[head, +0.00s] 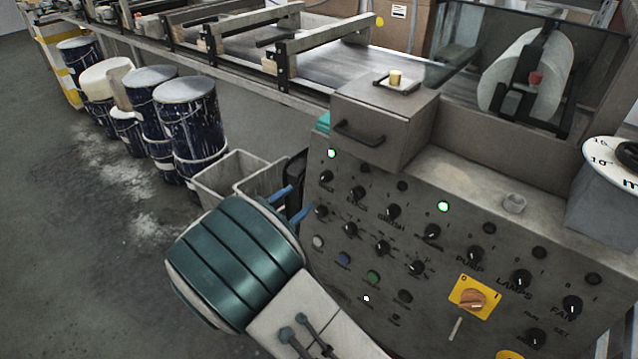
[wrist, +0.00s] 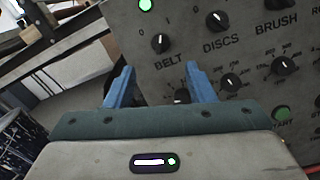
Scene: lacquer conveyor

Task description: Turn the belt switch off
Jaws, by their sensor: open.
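The belt switch is a small black knob (wrist: 160,43) above the BELT label on the grey control panel (wrist: 255,65). In the head view the belt switch (head: 326,177) is at the panel's upper left, under a lit green lamp (head: 331,153). The lamp also shows in the wrist view (wrist: 145,5). In the wrist view my gripper (wrist: 162,80) sits below the belt knob, with a lower dial (wrist: 182,96) showing between the fingers.
Other knobs, including the discs switch (head: 357,193) and brush switch (head: 393,211), stand close by. A drawer box with a handle (head: 359,134) juts out above the belt switch. Grey bins (head: 226,177) and paint drums (head: 190,120) stand to the left.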

